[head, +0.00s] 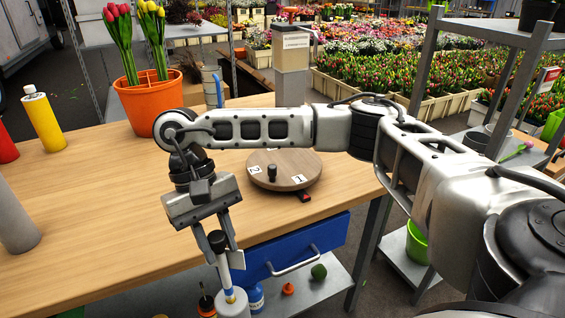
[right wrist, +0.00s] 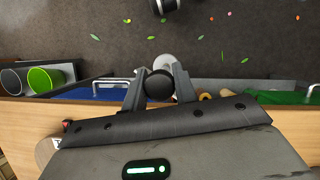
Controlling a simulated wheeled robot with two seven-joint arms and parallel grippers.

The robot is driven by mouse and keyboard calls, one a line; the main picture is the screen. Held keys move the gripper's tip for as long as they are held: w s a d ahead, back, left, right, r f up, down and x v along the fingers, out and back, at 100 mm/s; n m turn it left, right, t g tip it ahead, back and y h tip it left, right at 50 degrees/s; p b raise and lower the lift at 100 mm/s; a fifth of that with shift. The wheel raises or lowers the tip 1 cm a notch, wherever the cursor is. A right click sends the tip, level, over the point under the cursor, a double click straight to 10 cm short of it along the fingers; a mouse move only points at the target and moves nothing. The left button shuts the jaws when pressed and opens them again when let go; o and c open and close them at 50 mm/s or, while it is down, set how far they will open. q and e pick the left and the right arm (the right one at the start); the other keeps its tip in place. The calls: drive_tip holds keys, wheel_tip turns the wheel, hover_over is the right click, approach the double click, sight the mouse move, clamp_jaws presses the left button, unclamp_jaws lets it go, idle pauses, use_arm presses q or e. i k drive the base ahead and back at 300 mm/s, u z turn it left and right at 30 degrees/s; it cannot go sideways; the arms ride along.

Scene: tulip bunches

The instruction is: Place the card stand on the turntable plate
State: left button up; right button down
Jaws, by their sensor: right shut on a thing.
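My right gripper (head: 224,255) is shut on a slim pale post with a black rounded top (head: 217,240) and a wide whitish base, which I take for the card stand. It hangs slightly tilted in front of the table's front edge, left of and nearer than the plate. In the right wrist view the black top (right wrist: 159,85) sits between the two fingers. My left gripper is not in view.
An orange pot (head: 150,102) with tulips stands behind my right arm. A yellow bottle (head: 43,120) is at the left. A blue drawer (head: 300,245) with a handle is under the front edge. The tabletop left of the plate is largely clear.

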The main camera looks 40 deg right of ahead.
sight(285, 161)
drive_tip(key=u, duration=1.1)
drive_tip(key=k, duration=1.15)
drive_tip(key=z, duration=1.35)
drive_tip(key=i, duration=0.2)
drive_tip(key=u, duration=0.15)
